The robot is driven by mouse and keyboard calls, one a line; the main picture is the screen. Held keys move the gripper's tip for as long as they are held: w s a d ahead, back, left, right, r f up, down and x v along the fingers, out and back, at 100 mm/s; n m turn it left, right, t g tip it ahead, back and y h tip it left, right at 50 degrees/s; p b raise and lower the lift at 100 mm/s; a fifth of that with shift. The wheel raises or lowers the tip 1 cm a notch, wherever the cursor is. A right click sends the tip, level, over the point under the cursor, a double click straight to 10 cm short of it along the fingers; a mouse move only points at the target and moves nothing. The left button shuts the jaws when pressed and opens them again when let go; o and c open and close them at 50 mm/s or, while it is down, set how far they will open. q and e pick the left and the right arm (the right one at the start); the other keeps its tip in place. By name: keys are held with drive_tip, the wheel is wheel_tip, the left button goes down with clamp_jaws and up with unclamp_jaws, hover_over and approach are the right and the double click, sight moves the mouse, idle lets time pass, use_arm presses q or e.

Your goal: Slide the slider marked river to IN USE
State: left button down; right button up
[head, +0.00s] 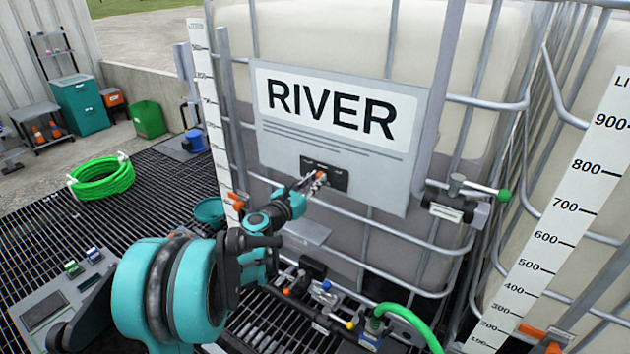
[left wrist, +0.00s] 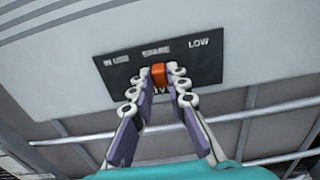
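The large RIVER sign (head: 345,150) is mounted on the caged tank's front. On its lower part is a dark slider plate (head: 340,180), which also shows in the left wrist view (left wrist: 205,66). The plate carries the words IN USE, SPARE and LOW from left to right. An orange slider knob (left wrist: 158,76) sits below SPARE. My left gripper (head: 318,180) is at the plate; in the left wrist view its fingertips (left wrist: 159,84) close in on both sides of the knob and appear to touch it. Lettering under the knob is partly hidden by the fingers. My right gripper is out of view.
A valve with a green-tipped handle (head: 480,190) sticks out right of the sign. Tank cage bars run around the sign. A white level scale (head: 560,220) stands at the right. A green hose (head: 410,320) is below, and a coiled green hose (head: 102,177) lies on the grating.

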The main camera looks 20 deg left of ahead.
use_arm(q)
drive_tip(key=shift+a, duration=0.1)
drive_tip(key=a, duration=0.1)
drive_tip(key=a+b, duration=0.1)
drive_tip(key=a, duration=0.1)
drive_tip(key=a+b, duration=0.1)
drive_tip(key=a, duration=0.1)
drive_tip(key=shift+w+a+f, duration=0.1)
drive_tip(key=shift+w, duration=0.25)
drive_tip(key=shift+a, duration=0.1)
drive_tip(key=c, duration=1.7)
unclamp_jaws()
drive_tip(key=shift+r, duration=0.2)
drive_tip(key=shift+c, duration=0.2)
drive_tip(key=shift+o, duration=1.3)
drive_tip(key=shift+a+f, duration=0.1)
